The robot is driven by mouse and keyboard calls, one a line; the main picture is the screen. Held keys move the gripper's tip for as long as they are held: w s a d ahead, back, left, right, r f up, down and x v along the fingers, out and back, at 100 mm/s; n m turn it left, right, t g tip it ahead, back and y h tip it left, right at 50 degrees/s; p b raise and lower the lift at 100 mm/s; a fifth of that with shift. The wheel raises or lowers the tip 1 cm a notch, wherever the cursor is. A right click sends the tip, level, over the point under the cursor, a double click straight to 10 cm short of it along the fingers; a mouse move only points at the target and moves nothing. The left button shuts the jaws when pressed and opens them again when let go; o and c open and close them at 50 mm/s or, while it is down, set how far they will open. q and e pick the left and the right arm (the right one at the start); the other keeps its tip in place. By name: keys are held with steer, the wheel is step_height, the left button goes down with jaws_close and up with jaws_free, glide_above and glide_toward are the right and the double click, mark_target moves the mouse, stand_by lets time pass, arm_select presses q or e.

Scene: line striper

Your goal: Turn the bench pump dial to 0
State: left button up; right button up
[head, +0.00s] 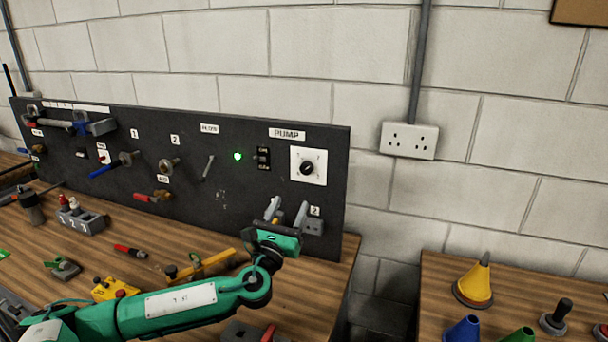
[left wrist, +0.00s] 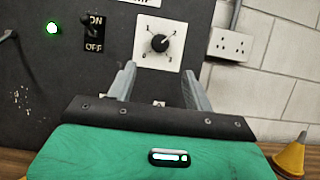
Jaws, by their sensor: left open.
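The pump dial (head: 307,168) is a black round knob on a white square plate, under the PUMP label (head: 287,133) at the right end of the dark panel. My left gripper (head: 287,207) is open and empty, below and a little left of the dial, fingers pointing up toward the panel. In the left wrist view its fingertips (left wrist: 157,75) are below the dial and apart from it. My right gripper is not in view.
An ON/OFF switch (left wrist: 93,32) and a lit green lamp (head: 237,156) are left of the dial. A grey box (head: 313,226) labelled 2 is on the panel close to my left gripper. Valves and tools crowd the bench leftward. A yellow cone (head: 474,283) stands on the right table.

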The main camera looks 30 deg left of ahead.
mark_target(305, 172)
arm_select(q)
steer(key=p+x, duration=0.3)
steer(key=x, duration=0.6)
steer(key=shift+w+a+r, duration=0.1)
steer(key=shift+w+a, duration=0.05)
steer(key=shift+w, duration=0.2)
steer(key=shift+w+a+r, duration=0.1)
steer(key=shift+w+r, duration=0.05)
steer(key=shift+w, duration=0.3)
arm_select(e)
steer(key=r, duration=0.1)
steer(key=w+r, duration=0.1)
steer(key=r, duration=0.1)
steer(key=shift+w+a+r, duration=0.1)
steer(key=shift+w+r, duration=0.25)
arm_select(q)
steer(key=shift+c, duration=0.4)
steer(key=c, duration=0.9)
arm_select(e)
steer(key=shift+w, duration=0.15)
